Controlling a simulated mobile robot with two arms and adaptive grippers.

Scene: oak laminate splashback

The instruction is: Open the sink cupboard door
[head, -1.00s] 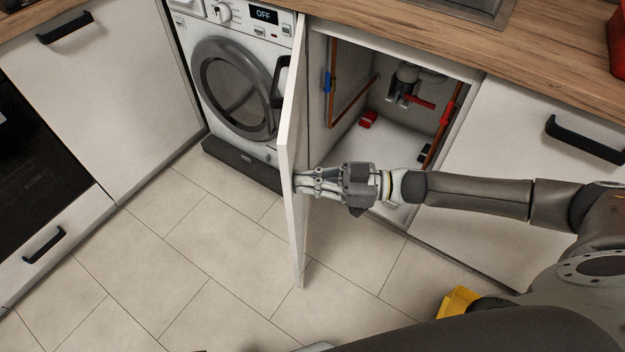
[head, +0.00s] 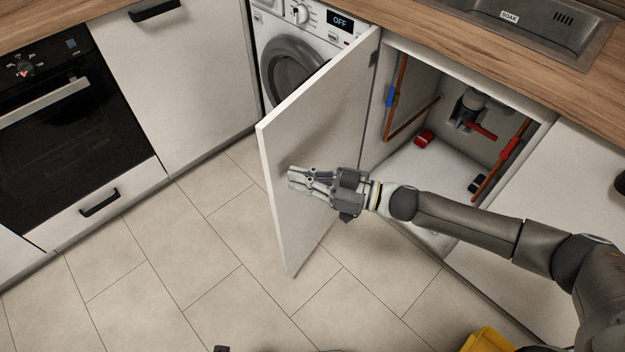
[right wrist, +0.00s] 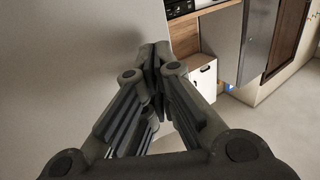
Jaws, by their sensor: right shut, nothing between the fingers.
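The sink cupboard door (head: 325,130) stands wide open, swung out to the left in front of the washing machine, with its inner face toward me. The cupboard interior (head: 410,172) is exposed, with pipes and a drain. My right gripper (head: 292,179) is shut and empty, fingers pointing left across the door's inner face near its free edge. Whether it touches the door I cannot tell. In the right wrist view the closed fingers (right wrist: 153,55) meet beside the pale door surface (right wrist: 75,70). My left gripper is not in view.
The washing machine (head: 290,66) is partly hidden behind the door. An oven (head: 75,125) is at the left. The wooden worktop (head: 440,38) with the metal sink (head: 545,22) runs above the cupboard. A yellow object (head: 487,341) is at the bottom right. Floor tiles (head: 150,270) at left are clear.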

